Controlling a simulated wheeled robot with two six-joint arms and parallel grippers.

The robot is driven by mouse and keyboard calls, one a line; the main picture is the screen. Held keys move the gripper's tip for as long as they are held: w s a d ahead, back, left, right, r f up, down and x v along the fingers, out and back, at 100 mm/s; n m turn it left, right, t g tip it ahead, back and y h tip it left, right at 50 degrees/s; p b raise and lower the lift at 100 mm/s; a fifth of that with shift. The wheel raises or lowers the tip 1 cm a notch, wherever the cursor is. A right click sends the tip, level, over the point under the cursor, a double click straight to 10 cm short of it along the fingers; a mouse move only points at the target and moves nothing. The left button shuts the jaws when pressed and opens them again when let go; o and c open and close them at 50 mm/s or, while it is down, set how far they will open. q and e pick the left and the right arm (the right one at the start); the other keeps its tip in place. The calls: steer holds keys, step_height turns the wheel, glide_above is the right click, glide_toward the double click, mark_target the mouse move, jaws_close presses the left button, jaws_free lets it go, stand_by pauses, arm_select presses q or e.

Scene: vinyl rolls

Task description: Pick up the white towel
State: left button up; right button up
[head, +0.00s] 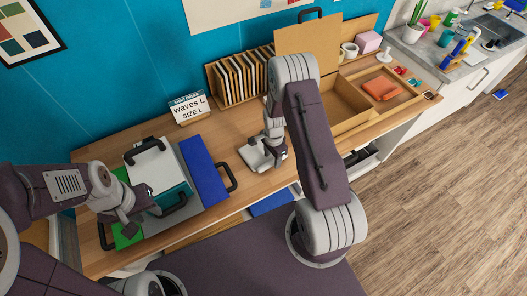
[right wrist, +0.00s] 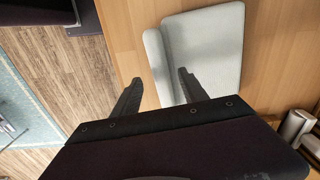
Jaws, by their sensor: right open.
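The white towel (head: 250,160) lies folded flat on the wooden desk, near its front edge in the head view. In the right wrist view the towel (right wrist: 205,50) shows as a pale folded pad with a second layer along its left side. My right gripper (head: 270,163) is at the towel, partly covering it in the head view. In the right wrist view the right gripper (right wrist: 160,78) is open, one finger over the towel and the other just left of its edge. Whether they touch is unclear. My left gripper (head: 132,225) is over the folders at the left; its jaws are unclear.
A blue folder (head: 203,170) with a black handle lies left of the towel. A rack of wooden slats (head: 238,78) and a small sign (head: 188,106) stand behind. A wooden box (head: 350,103) and a tray with an orange cloth (head: 381,88) are to the right.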

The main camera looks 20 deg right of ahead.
steer(key=shift+w+f, duration=0.2)
steer(key=shift+f, duration=0.9)
steer(key=shift+s+r, duration=0.1)
jaws_close()
